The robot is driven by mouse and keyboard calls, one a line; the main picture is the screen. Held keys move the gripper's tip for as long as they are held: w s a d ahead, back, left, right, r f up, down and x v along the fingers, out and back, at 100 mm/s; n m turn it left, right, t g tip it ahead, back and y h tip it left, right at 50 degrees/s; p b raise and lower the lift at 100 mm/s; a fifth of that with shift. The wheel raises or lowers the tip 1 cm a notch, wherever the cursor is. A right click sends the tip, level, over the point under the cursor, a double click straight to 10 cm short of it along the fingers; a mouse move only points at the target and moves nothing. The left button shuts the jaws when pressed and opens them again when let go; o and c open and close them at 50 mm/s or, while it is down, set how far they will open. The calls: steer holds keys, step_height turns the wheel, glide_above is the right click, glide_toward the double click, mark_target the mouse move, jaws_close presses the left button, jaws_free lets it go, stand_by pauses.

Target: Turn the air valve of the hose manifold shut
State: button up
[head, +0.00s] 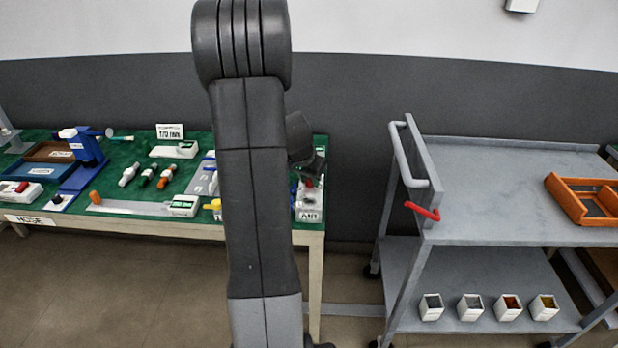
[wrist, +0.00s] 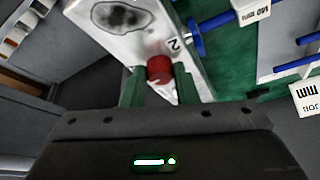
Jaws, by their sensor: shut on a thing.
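The air valve shows in the wrist view as a round red knob (wrist: 159,69) on a white panel (wrist: 118,45) that I take for the hose manifold. The panel has a dark round patch and a figure 2 beside the knob. My gripper (wrist: 160,82) is shut on the red knob, one green finger on each side. In the head view my gripper (head: 307,172) is at the right end of the green table, over a white block labelled AIR (head: 310,215). My arm hides part of that block. How far the knob is turned cannot be told.
The green table (head: 130,213) holds several white and blue devices left of my arm, with a blue stand (head: 88,150) and trays. A grey cart (head: 480,170) with an orange tray (head: 585,203) stands to the right. A floor gap separates table and cart.

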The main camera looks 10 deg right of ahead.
steer(key=shift+r, duration=0.1)
steer(key=n+y+p, duration=0.1)
steer(key=n+p, duration=0.2)
steer(key=shift+d+r+n+t, duration=0.1)
steer(key=shift+d+n+t, duration=0.05)
steer(key=shift+n+t, duration=0.2)
steer(key=n, duration=0.1)
steer(key=n+y, duration=0.1)
steer(key=shift+d+f+n, duration=0.1)
steer(key=shift+f+n, duration=0.1)
steer(key=shift+n, duration=0.15)
steer(key=n+b, duration=0.1)
steer(key=n+y+b, duration=0.1)
steer(key=n+b, duration=0.1)
steer(key=n+y+b, duration=0.1)
steer(key=b, duration=0.1)
steer(key=shift+d+f+n, duration=0.2)
steer(key=shift+f+n, duration=0.05)
steer(key=shift+n, duration=0.15)
steer(key=n+y+b, duration=0.1)
steer(key=n+b, duration=0.1)
steer(key=shift+r+n, duration=0.1)
steer(key=shift+n, duration=0.2)
steer(key=shift+w+d+r+n+g+y+b, duration=0.1)
steer(key=shift+n+g+y+b, duration=0.25)
steer(key=shift+n, duration=0.55)
steer(key=shift+r+n+g+y+b, duration=0.1)
steer(key=shift+n+g+y+b, duration=0.3)
steer(key=shift+n, duration=0.5)
steer(key=o, duration=1)
